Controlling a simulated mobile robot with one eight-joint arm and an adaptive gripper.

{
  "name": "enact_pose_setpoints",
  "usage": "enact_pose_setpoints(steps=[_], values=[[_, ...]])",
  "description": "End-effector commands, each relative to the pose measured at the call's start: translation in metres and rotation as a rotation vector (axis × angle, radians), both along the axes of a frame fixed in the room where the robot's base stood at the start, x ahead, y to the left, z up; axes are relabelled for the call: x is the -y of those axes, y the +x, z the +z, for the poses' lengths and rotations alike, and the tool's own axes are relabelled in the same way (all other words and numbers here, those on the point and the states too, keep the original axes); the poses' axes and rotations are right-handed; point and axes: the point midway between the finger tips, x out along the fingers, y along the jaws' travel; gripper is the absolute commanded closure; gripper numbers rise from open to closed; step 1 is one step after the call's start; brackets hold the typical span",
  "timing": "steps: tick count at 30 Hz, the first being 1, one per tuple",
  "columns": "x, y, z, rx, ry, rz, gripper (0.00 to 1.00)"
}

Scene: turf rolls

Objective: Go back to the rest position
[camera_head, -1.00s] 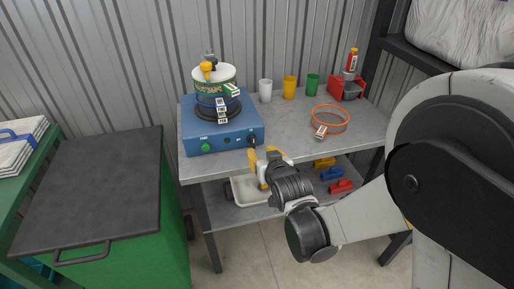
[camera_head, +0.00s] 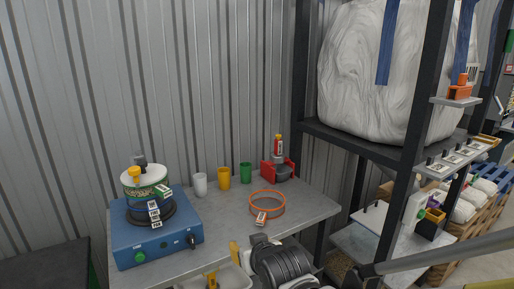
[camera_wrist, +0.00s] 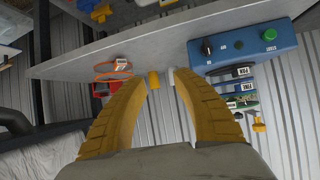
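My gripper (camera_head: 224,266) is low in the head view, at the front edge of the grey workbench (camera_head: 318,208), with its dark wrist beside it. In the wrist view its two yellow fingers (camera_wrist: 158,76) stand apart with nothing between them, so it is open and empty. Past the fingertips, that view shows the bench upside down. The blue machine (camera_head: 160,243) stands on the bench's left part with a stack of labelled rings and a white-topped jar (camera_head: 146,182) on it. An orange ring (camera_head: 267,212) lies to the right.
A white cup (camera_head: 200,186), a yellow cup (camera_head: 224,179), a green cup (camera_head: 246,174) and a red holder (camera_head: 279,171) line the bench's back. A dark shelf rack (camera_head: 400,153) bearing a large white wrapped bundle (camera_head: 375,70) rises at right. Corrugated wall stands behind.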

Motion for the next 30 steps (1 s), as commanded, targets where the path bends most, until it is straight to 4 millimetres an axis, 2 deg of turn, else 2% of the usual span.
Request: enact_pose_setpoints(steps=[1,6,9,13,18,21,30], values=[[0.030,-0.010,0.010,-0.030,-0.014,-0.040,0.66],[0.111,-0.056,0.028,-0.143,-0.051,-0.156,0.66],[0.153,-0.092,0.031,-0.211,-0.067,-0.221,0.66],[0.194,-0.141,0.029,-0.293,-0.079,-0.297,0.66],[0.223,-0.187,0.022,-0.368,-0.084,-0.360,0.66],[0.229,-0.200,0.020,-0.389,-0.084,-0.376,0.66],[0.231,-0.204,0.019,-0.396,-0.085,-0.380,0.66]])
